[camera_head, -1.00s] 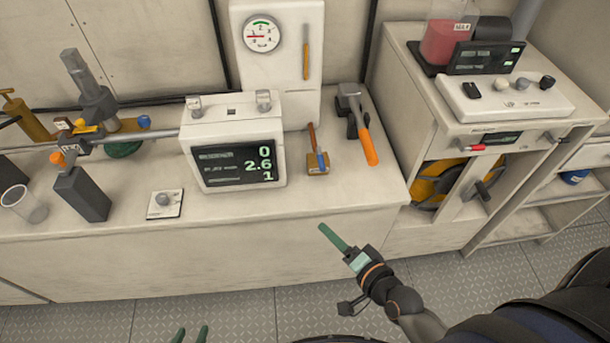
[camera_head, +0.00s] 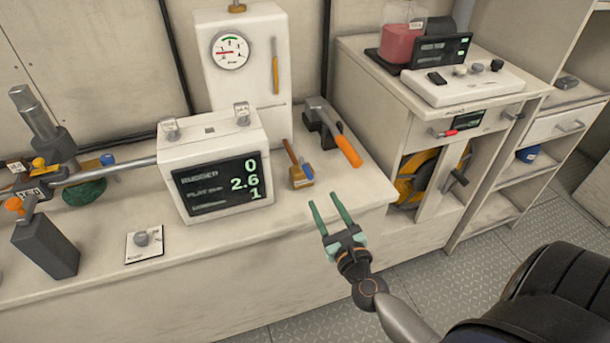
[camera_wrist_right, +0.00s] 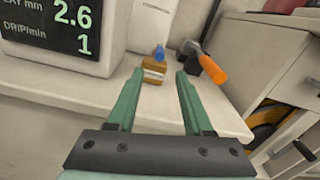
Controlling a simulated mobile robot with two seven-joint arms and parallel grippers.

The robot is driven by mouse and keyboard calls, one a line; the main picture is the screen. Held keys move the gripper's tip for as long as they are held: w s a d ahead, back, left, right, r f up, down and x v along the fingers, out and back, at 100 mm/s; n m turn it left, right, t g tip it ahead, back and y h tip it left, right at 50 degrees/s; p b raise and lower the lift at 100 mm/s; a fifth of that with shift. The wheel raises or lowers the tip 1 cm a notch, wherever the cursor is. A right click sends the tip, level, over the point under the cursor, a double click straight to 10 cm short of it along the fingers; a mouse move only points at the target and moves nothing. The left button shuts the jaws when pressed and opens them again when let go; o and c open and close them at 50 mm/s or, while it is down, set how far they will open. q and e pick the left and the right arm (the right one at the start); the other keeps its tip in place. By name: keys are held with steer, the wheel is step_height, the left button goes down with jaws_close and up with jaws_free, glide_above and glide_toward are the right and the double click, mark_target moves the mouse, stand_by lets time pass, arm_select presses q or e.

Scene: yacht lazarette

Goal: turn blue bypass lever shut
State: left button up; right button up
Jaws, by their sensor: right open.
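A small brass-coloured block (camera_head: 300,178) with a blue lever-like piece (camera_head: 308,171) and a brown handle behind it stands on the counter, right of the display box. In the right wrist view the block (camera_wrist_right: 153,73) and its blue top (camera_wrist_right: 159,53) show between the fingers. A second blue piece (camera_head: 108,159) sits by the pipework at the left; I cannot tell which is the bypass lever. My right gripper (camera_head: 323,199) is open and empty, in front of the brass block, apart from it. My left gripper is out of view.
The display box (camera_head: 218,175) reads 0, 2.6 and 1. Pipework with a yellow lever (camera_head: 38,163) and an orange lever (camera_head: 14,203) is at left. A grey knob on a white plate (camera_head: 142,240) sits nearer the front.

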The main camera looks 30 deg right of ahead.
mark_target(308, 171)
steer(key=x, duration=1.1)
steer(key=shift+w+p, duration=0.25)
steer(key=shift+p, duration=0.15)
jaws_close()
stand_by(0.9)
